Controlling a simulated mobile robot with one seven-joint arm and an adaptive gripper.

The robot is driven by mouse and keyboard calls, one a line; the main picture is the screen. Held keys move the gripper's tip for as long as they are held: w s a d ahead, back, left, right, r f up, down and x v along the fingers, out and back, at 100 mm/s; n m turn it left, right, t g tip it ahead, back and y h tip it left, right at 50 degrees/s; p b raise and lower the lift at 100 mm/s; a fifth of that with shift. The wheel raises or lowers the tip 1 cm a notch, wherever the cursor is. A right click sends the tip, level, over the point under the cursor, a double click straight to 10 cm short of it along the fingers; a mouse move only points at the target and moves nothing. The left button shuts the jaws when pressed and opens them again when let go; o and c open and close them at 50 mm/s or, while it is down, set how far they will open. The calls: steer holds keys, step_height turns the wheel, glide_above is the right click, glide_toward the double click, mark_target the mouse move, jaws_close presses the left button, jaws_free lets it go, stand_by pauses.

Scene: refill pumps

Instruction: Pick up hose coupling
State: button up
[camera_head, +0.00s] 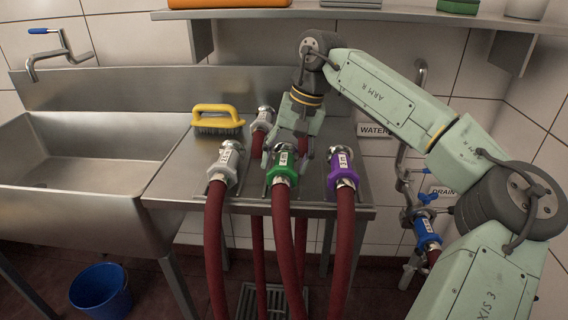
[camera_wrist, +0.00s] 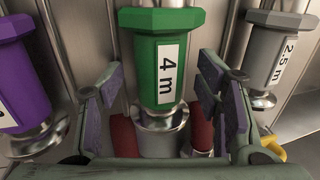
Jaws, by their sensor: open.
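Several hose couplings with red hoses lie on the steel counter. The green coupling (camera_head: 284,164), labelled 4 m in the wrist view (camera_wrist: 147,72), is in the middle. The purple coupling (camera_head: 341,165) is to its right, and a grey coupling (camera_head: 222,165), labelled 2.5 m in the wrist view (camera_wrist: 270,50), is to its left. Another grey coupling (camera_head: 263,118) lies farther back. My gripper (camera_head: 296,148) is open above the green coupling. In the wrist view its fingers (camera_wrist: 160,82) are on either side of the green coupling, with visible gaps.
A yellow brush (camera_head: 218,118) lies at the counter's back left, beside the sink (camera_head: 70,185). A blue coupling (camera_head: 428,230) hangs by the DRAIN sign (camera_head: 443,191) at right. A shelf (camera_head: 380,16) runs above my arm. A blue bucket (camera_head: 101,291) stands on the floor.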

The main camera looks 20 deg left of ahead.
jaws_close()
stand_by(0.7)
